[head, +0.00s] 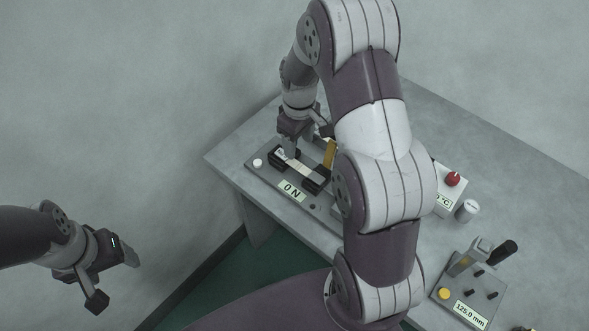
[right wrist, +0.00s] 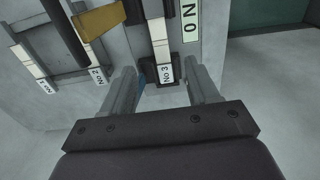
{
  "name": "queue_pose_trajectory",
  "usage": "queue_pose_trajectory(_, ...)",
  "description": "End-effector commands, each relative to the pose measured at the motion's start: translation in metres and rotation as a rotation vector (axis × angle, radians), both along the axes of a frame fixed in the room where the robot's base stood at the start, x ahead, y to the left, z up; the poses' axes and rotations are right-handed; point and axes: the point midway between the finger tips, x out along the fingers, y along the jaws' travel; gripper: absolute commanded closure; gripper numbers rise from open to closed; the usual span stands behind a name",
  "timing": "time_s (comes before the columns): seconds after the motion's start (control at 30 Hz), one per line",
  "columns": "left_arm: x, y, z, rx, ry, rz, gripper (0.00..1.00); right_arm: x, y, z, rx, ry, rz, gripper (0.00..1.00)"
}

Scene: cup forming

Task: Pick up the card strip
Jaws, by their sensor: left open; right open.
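A pale card strip labelled "No 3" (right wrist: 158,42) lies across two black blocks of a tester in the right wrist view. In the head view the strip (head: 300,169) spans these blocks beside the "0 N" display. My right gripper (right wrist: 162,82) is open, with its fingers on either side of the strip's labelled end. No contact with the strip shows. In the head view my right gripper (head: 292,150) is over the tester's far-left block. My left gripper (head: 117,277) is open and empty, off the table at the left.
More strips, one labelled "No 2" (right wrist: 96,75), lie on a rack beside the tester. A brass-coloured piece (right wrist: 99,22) stands near them. A box with a red button (head: 453,179), a white cylinder (head: 467,210) and a "125.0 mm" gauge (head: 470,312) are at the right. My right arm hides the table's middle.

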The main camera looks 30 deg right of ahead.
Motion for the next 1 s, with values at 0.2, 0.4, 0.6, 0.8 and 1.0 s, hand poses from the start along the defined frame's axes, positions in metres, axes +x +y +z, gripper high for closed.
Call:
queue_pose_trajectory(0.2, 0.0, 0.0, 0.004, 0.0, 0.0, 0.0, 0.27, -0.001, 0.001, -0.029, 0.001, 0.001, -0.001, 0.4)
queue_pose_trajectory(0.4, 0.0, 0.0, 0.011, 0.0, 0.0, 0.0, 0.27, -0.004, 0.001, -0.065, 0.001, 0.001, -0.002, 0.4)
queue_pose_trajectory(0.6, 0.0, 0.0, 0.011, 0.0, 0.001, 0.0, 0.27, -0.003, 0.001, -0.078, -0.001, -0.003, -0.002, 0.4)
queue_pose_trajectory(0.8, 0.0, 0.0, 0.011, 0.0, 0.001, 0.0, 0.27, -0.003, 0.001, -0.078, -0.001, -0.003, -0.003, 0.66)
queue_pose_trajectory(1.0, 0.0, 0.0, 0.011, 0.0, 0.001, 0.0, 0.27, -0.003, 0.001, -0.077, -0.001, -0.003, -0.003, 1.0)
